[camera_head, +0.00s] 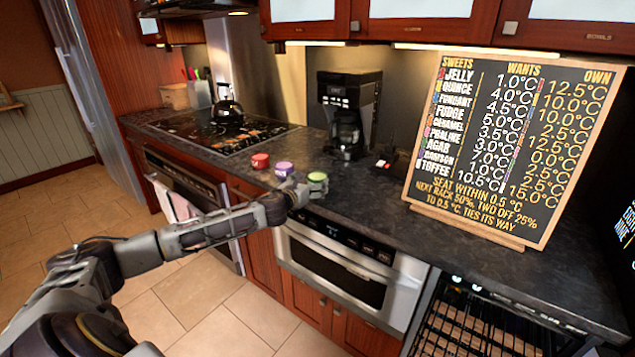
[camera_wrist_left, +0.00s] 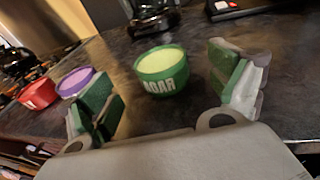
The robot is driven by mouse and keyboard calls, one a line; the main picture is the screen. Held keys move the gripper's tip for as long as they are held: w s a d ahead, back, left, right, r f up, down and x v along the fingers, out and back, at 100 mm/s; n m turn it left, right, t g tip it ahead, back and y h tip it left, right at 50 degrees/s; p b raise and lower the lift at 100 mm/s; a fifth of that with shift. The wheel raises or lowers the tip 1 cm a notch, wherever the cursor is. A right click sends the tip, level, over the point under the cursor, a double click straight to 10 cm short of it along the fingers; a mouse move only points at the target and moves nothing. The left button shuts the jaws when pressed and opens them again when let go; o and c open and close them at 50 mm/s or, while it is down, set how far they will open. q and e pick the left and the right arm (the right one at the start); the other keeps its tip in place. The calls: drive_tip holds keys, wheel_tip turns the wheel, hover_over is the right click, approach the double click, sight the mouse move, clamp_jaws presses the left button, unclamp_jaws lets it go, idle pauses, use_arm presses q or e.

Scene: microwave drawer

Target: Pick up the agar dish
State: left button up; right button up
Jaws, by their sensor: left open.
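The agar dish (camera_wrist_left: 163,75) is a small green round tub with a pale yellow-green top and the word AGAR on its side. It stands upright on the dark counter, and in the head view the dish (camera_head: 318,180) is near the counter's front edge, above the microwave drawer. My left gripper (camera_head: 303,190) is at its near left side. In the left wrist view my left gripper (camera_wrist_left: 165,95) is open, with green-padded fingers spread wide. The dish is between and just beyond the fingertips, with no contact visible. My right gripper is not in view.
A purple dish (camera_head: 284,169) and a red dish (camera_head: 260,160) stand to the left. A coffee maker (camera_head: 346,110) stands behind. A chalkboard (camera_head: 505,145) leans on the right. The microwave drawer (camera_head: 345,268) is shut. A kettle (camera_head: 229,112) sits on the stove.

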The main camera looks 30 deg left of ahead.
sight(313, 180)
use_arm(q)
drive_tip(key=shift+x, duration=2.15)
drive_tip(key=shift+c, duration=0.2)
drive_tip(key=shift+r, duration=0.1)
drive_tip(key=c, duration=1.2)
